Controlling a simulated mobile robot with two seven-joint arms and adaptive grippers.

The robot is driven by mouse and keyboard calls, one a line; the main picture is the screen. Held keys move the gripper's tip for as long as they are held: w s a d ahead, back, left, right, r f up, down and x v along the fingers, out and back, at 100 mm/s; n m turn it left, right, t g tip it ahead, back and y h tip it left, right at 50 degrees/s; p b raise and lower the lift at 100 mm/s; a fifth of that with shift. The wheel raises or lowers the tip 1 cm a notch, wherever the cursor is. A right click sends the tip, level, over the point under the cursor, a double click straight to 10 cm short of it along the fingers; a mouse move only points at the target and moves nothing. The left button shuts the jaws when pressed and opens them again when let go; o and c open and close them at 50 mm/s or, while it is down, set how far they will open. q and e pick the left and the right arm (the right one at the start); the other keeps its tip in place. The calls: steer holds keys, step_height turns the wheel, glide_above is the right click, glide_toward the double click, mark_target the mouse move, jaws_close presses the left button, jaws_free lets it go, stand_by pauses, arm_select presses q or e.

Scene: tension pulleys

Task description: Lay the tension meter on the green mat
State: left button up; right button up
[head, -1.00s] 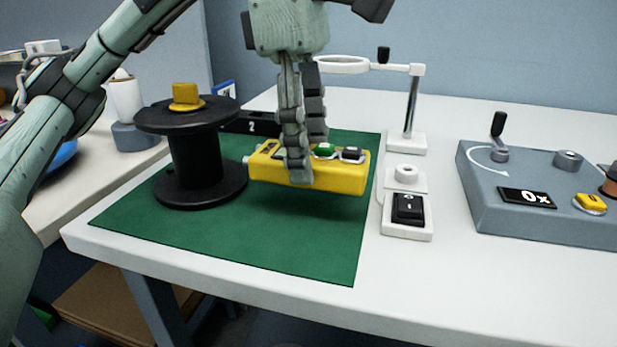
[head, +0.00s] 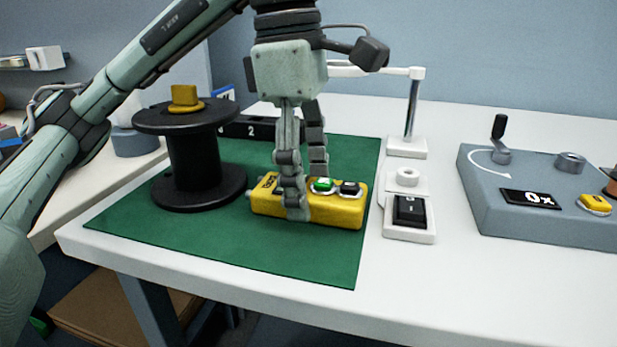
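The tension meter (head: 338,210) is a yellow box with a green button and a dark button on top. It is low at the right part of the green mat (head: 270,252) and looks to be resting on it. My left gripper (head: 305,200) comes down from above with its fingers around the meter's middle, one on the near side and one behind. The far finger's tip is hidden by the meter. My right gripper is not in view.
A black spool (head: 195,165) with a yellow piece on top stands on the mat, left of the meter. A rocker switch (head: 410,210) and magnifier stand (head: 408,147) are right of the mat. A grey crank box (head: 540,205) stands further right. The mat's front is clear.

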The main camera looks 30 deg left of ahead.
arm_select(q)
steer(key=shift+r, duration=0.1)
step_height(320, 180, up, 12)
steer(key=a+p, duration=0.1)
steer(key=p, duration=0.3)
steer(key=shift+s+a, duration=0.2)
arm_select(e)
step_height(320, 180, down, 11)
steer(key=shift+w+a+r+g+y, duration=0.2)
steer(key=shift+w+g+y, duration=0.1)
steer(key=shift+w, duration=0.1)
